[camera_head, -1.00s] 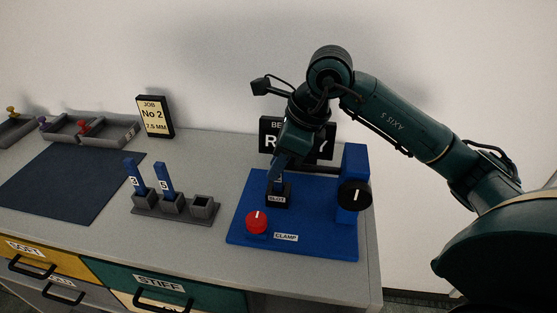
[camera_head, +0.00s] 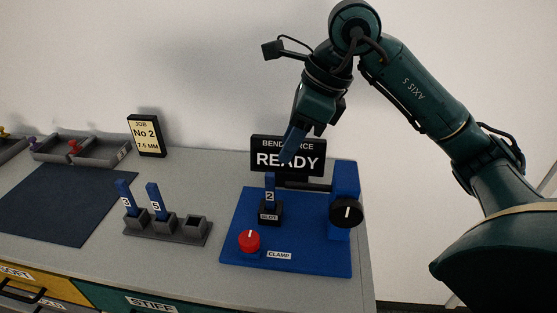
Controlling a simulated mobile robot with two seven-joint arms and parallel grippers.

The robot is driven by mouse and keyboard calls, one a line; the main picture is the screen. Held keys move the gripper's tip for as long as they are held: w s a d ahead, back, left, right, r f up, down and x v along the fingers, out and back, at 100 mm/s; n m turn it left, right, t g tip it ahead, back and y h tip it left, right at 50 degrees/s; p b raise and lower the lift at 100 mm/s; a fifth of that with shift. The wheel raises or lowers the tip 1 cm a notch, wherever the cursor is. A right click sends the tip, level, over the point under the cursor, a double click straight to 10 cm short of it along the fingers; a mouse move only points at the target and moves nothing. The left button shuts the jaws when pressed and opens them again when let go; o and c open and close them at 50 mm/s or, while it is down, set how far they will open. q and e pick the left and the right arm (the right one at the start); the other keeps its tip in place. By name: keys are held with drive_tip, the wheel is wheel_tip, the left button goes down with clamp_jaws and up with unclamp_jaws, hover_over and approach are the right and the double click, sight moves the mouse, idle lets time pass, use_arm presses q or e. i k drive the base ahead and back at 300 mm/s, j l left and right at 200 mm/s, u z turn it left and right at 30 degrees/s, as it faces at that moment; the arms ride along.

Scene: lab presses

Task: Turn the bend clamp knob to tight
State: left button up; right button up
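The red clamp knob (camera_head: 249,240) sits at the front left of the blue bend fixture base (camera_head: 310,255), beside the CLAMP label (camera_head: 279,255). A white mark on the knob points roughly away from me. A blue strip marked 2 (camera_head: 269,192) stands upright in the black slot block (camera_head: 269,213) behind the knob. My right gripper (camera_head: 288,155) hangs above and behind the strip, apart from it, in front of the display. I cannot tell its finger gap from this angle. My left gripper is not in view.
A READY display (camera_head: 289,155) stands behind the fixture. A black knob (camera_head: 346,212) is on the blue post at right. A grey rack (camera_head: 166,226) with two blue strips stands left of the fixture. A dark mat (camera_head: 65,203) lies further left.

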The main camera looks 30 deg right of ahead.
sight(249, 241)
drive_tip(key=k, duration=1.5)
